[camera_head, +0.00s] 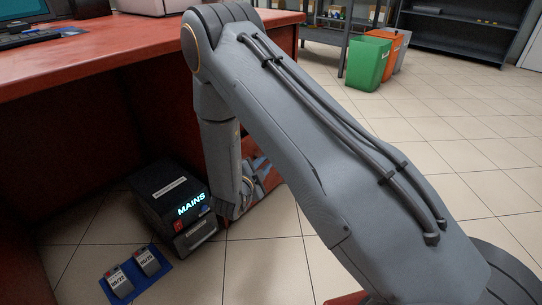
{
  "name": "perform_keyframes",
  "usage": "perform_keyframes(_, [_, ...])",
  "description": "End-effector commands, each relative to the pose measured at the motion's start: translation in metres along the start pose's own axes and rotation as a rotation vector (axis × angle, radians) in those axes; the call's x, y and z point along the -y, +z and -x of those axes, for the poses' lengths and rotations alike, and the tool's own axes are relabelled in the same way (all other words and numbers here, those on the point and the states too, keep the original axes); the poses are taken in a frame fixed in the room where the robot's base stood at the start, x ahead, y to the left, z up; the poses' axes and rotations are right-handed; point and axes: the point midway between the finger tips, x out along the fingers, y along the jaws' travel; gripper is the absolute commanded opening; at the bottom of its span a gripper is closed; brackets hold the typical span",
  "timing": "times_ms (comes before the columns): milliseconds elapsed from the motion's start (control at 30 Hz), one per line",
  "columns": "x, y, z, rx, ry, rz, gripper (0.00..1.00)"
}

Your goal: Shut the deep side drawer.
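My arm reaches across the middle of the view and bends down beside the red desk (130,60). Its wrist is low, near the desk's right end. No drawer front or handle shows clearly, so I cannot tell how far the drawer stands out.
A black box lit "MAINS" (168,192) stands on the floor under the desk, left of my wrist. Green (368,63) and orange bins stand at the back by a dark shelf (462,35). Tiled floor at right is clear.

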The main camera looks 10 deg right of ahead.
Motion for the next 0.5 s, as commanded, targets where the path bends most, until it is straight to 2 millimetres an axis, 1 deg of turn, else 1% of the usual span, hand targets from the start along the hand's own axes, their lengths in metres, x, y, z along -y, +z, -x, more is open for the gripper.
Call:
perform_keyframes(167, [-0.001, -0.001, -0.015, -0.008, -0.003, -0.004, 0.20])
perform_keyframes(400, [-0.001, 0.000, -0.052, -0.007, -0.003, -0.004, 0.20])
perform_keyframes(500, [-0.001, 0.000, -0.065, -0.007, -0.002, -0.004, 0.20])
